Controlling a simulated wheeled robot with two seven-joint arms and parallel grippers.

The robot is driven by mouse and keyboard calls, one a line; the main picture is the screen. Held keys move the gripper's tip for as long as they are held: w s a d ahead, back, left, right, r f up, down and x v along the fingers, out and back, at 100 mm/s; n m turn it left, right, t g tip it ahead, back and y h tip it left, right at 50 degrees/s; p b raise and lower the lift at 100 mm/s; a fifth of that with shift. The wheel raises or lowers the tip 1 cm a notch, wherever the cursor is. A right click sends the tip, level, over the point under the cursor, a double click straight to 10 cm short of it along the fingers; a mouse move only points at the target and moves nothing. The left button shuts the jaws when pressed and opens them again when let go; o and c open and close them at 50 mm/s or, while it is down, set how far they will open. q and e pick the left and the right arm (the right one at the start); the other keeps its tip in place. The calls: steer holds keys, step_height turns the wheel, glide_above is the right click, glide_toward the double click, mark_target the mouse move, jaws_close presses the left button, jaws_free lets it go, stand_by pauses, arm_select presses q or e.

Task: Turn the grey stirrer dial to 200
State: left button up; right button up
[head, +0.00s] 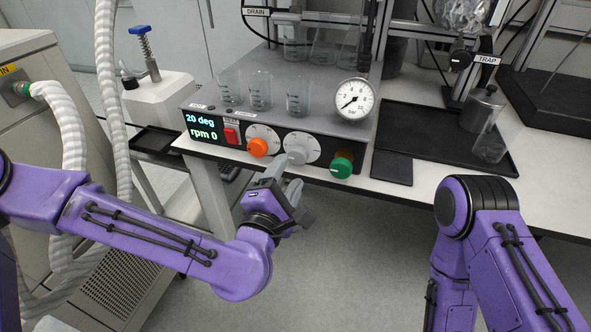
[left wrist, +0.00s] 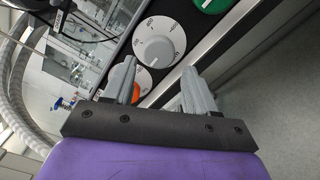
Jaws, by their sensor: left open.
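The grey stirrer dial (head: 298,153) sits on the reactor's front panel, between an orange dial (head: 259,147) and a green knob (head: 342,164). In the left wrist view the grey dial (left wrist: 158,50) shows on its white scale plate, ahead of the fingers. The display (head: 199,128) reads 20 deg and rpm 0. My left gripper (head: 280,180) is open and empty, just below and in front of the panel, apart from the dial. In the left wrist view its two grey fingers (left wrist: 160,85) are spread. My right arm shows at the right, but its gripper is out of view.
A red switch (head: 231,135) sits left of the orange dial. Glass beakers (head: 260,91) and a pressure gauge (head: 355,99) stand on top of the reactor base. A black tray (head: 440,135) lies to the right. The floor in front of the bench is clear.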

mark_target(296, 159)
arm_select(q)
steer(key=x, duration=0.6)
steer(key=shift+r+p, duration=0.15)
steer(key=shift+p, duration=0.2)
steer(key=c, duration=0.8)
steer(key=shift+m, duration=0.4)
steer(key=m, duration=0.4)
steer(key=shift+m+p, duration=0.4)
steer(key=m+p, duration=0.1)
steer(key=m, duration=0.5)
steer(key=o, duration=0.8)
